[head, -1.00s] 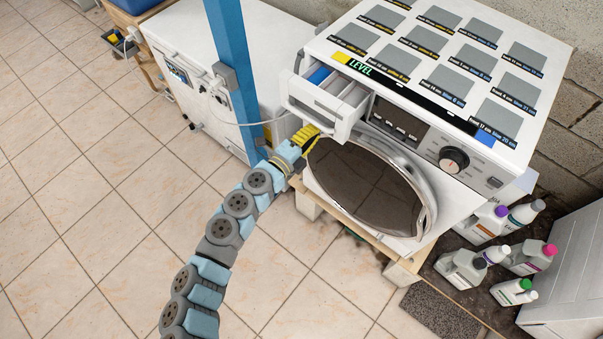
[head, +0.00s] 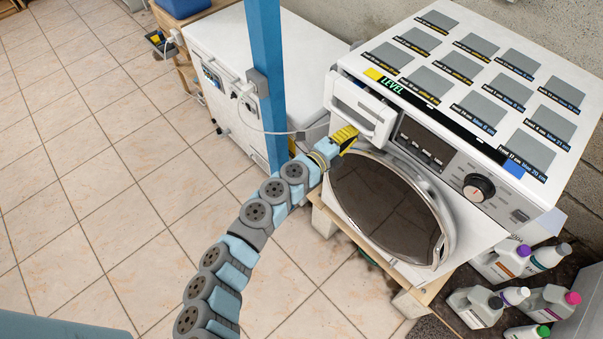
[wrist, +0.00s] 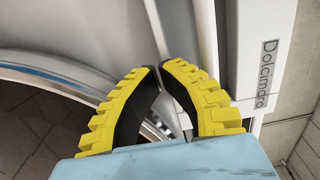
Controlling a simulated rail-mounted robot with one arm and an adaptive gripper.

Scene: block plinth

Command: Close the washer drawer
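The washer drawer (head: 378,129) is at the upper left of the white washer's front (head: 455,185) in the head view. Its compartments no longer show, and its white front still appears to stand out a little from the panel. My gripper (head: 354,130) is at the lower left of the drawer front, touching it or very close. In the wrist view, the yellow, black-padded fingers of my gripper (wrist: 160,68) have their tips nearly together with nothing between them. A white panel lettered "Dolcimara" (wrist: 266,75) is right of them, seemingly the drawer front.
The round washer door (head: 385,205) is just below my gripper. A blue post (head: 265,80) and a white chest (head: 240,55) stand to the left. Several bottles (head: 475,305) sit at lower right. Tiled floor (head: 100,180) at left is open.

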